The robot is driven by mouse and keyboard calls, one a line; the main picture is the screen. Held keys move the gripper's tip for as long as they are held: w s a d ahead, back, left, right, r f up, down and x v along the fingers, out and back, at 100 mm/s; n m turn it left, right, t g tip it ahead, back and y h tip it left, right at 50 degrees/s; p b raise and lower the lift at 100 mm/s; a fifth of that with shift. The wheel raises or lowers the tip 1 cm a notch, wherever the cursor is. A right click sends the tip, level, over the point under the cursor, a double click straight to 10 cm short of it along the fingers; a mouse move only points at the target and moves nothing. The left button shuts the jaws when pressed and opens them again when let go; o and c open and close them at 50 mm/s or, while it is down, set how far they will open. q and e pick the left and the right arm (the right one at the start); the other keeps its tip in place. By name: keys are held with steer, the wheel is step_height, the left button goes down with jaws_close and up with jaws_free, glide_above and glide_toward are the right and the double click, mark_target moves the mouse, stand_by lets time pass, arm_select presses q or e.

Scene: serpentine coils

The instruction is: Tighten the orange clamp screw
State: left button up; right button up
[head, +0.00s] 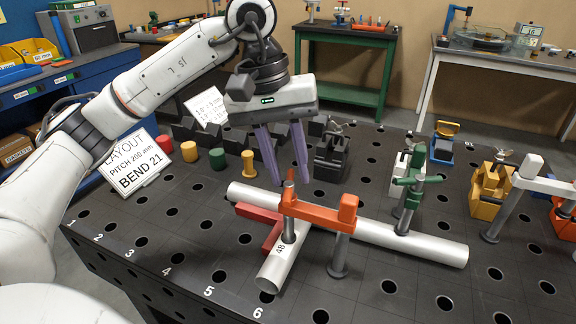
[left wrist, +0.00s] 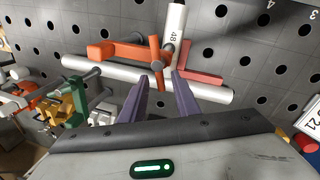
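The orange clamp (head: 320,212) stands on the dark perforated table, its arm reaching over the silver tube marked 48 (head: 272,268). Its upright screw (head: 289,190) is at the left end of the arm, above the tubes. The clamp also shows in the left wrist view (left wrist: 125,50), with the orange screw handle (left wrist: 156,72) between my fingertips. My left gripper (head: 290,180) points down, its two purple fingers apart, one on each side of the screw top. I cannot tell whether either finger touches it. My right gripper is out of view.
A long silver tube (head: 430,250) crosses the marked tube, with a red square (head: 258,214) beside them. A green clamp (head: 410,185) stands to the right. Yellow, green and red pegs and a layout sign (head: 136,165) are at left. The table's front left is clear.

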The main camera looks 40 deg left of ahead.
arm_select(q)
steer(key=shift+r, duration=0.1)
steer(key=shift+a+r, duration=0.1)
steer(key=shift+r, duration=0.3)
step_height(320, 180, up, 9)
steer(key=s+a+p, duration=0.1)
steer(key=p, duration=0.1)
steer(key=shift+a, duration=0.3)
